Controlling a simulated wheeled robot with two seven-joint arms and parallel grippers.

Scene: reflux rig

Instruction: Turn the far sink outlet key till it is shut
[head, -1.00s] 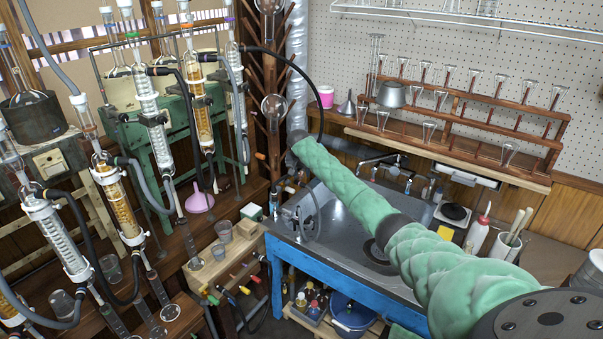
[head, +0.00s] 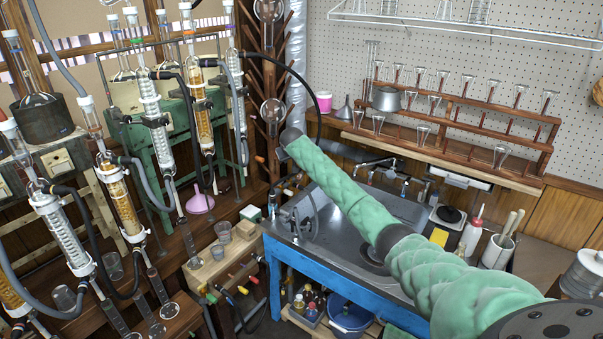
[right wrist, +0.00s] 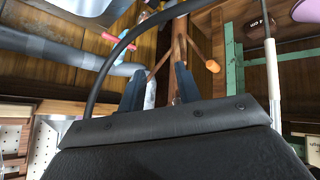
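My right gripper (head: 281,157) is at the far left corner of the sink (head: 340,247), mostly hidden behind its own wrist. In the right wrist view its two dark fingers (right wrist: 158,88) are apart, with nothing gripped between them. A small red key (right wrist: 107,38) on a metal fitting lies beyond and left of the fingers, apart from them. In the head view the outlet fittings (head: 290,188) at the sink's left end are small and partly covered, so I cannot tell how far the far key is turned. My left gripper does not show.
A black hose (right wrist: 108,66) arches close by the left finger. A wooden peg with an orange tip (right wrist: 212,66) stands beyond the right finger. Glass condensers (head: 153,115) fill the left side. Chrome taps (head: 370,163) stand behind the sink.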

